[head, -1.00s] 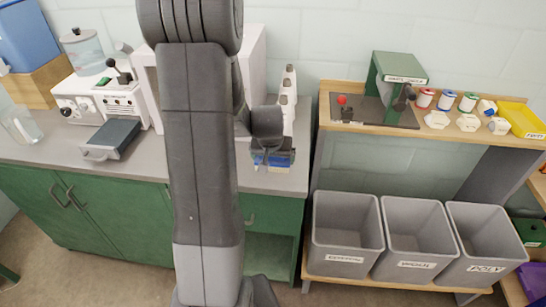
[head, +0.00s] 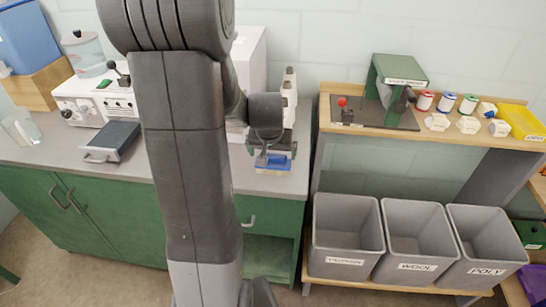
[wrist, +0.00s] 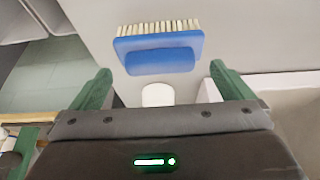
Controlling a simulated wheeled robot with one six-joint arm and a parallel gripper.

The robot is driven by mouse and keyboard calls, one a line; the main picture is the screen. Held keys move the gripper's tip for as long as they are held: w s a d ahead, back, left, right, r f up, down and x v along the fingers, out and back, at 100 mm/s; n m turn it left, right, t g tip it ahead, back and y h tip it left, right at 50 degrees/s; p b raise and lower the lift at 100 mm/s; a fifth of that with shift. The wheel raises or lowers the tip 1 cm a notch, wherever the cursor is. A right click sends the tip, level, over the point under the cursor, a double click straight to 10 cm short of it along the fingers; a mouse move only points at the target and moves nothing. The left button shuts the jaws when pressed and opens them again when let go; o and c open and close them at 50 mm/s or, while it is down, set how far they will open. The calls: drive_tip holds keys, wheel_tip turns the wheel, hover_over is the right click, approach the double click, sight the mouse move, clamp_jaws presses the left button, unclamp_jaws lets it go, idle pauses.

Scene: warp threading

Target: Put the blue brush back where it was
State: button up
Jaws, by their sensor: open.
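The blue brush (head: 274,161), with pale bristles, is at the right end of the grey counter, below my gripper in the head view. In the wrist view the brush (wrist: 160,51) shows whole, bristles toward the top, just beyond the fingertips. My gripper (wrist: 160,80) has its two green fingers spread wide on either side, with the brush not between them. In the head view my gripper (head: 267,143) is partly hidden by my own arm. A white rounded thing (wrist: 157,95) shows between the fingers.
A blue-grey tray (head: 110,141) lies farther left on the counter. To the right is a wooden shelf (head: 450,139) with spools, above three grey bins (head: 346,240).

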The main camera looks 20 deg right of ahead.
drive_tip(key=v, duration=0.6)
drive_tip(key=shift+r, duration=0.3)
drive_tip(key=shift+s, duration=0.1)
idle(1.0)
